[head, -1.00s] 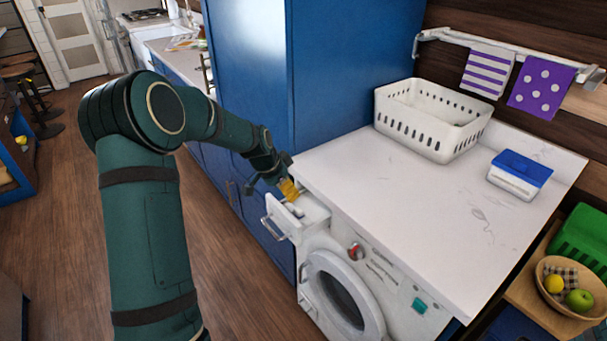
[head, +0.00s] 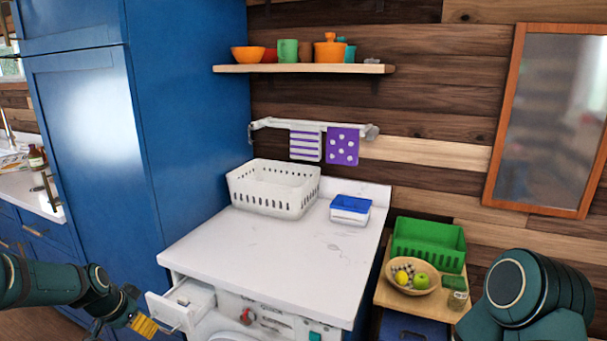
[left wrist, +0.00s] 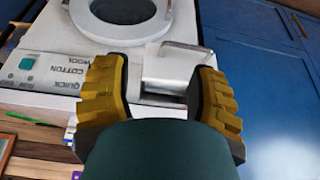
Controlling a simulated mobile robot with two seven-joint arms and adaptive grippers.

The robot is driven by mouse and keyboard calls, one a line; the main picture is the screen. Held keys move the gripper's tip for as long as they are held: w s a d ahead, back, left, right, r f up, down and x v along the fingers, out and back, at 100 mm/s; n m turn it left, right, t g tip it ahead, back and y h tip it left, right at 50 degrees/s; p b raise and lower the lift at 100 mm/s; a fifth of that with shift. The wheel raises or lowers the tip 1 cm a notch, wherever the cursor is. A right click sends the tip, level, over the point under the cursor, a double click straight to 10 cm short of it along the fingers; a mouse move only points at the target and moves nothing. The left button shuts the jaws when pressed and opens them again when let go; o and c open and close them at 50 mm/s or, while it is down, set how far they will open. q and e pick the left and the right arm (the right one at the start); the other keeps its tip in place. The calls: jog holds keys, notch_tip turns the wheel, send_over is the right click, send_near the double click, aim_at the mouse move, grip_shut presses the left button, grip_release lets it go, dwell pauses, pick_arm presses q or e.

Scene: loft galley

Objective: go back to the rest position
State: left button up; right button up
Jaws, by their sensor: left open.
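My left gripper (head: 145,325) is low at the left of the head view, beside the washing machine's pulled-out detergent drawer (head: 183,303). Its yellow fingers are spread with nothing between them, as the left wrist view (left wrist: 160,92) shows. There the drawer's handle (left wrist: 188,50) lies beyond the fingers, and I see no grip on it. The washing machine's front (head: 262,318) is cut off by the bottom edge of the head view. Part of my right arm (head: 535,295) shows at the lower right; its gripper is out of view.
The white worktop (head: 270,260) carries a white basket (head: 272,190) and a blue-lidded box (head: 350,210). A tall blue cabinet (head: 190,110) stands close to my left arm. A fruit bowl (head: 414,277) and green crate (head: 428,245) sit near my right arm. The worktop's middle is clear.

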pick_arm(q)
jog(key=s+d+f+n+g+h, duration=0.1)
jog(key=s+d+f+n, duration=0.35)
jog(key=d+f, duration=1)
jog(key=s+d+f, duration=0.2)
jog(key=s+d, duration=0.5)
jog(key=s, duration=0.1)
jog(key=s+d+f+n+g+h, duration=0.1)
jog(key=s+d+f, duration=0.1)
jog(key=s+d, duration=0.5)
jog(key=s, duration=0.2)
jog(key=shift+s+d+f+g, duration=0.25)
jog(key=shift+s+d+g, duration=0.05)
jog(key=shift+d, duration=0.1)
pick_arm(e)
jog(key=shift+w, duration=0.4)
pick_arm(q)
jog(key=shift+n, duration=0.25)
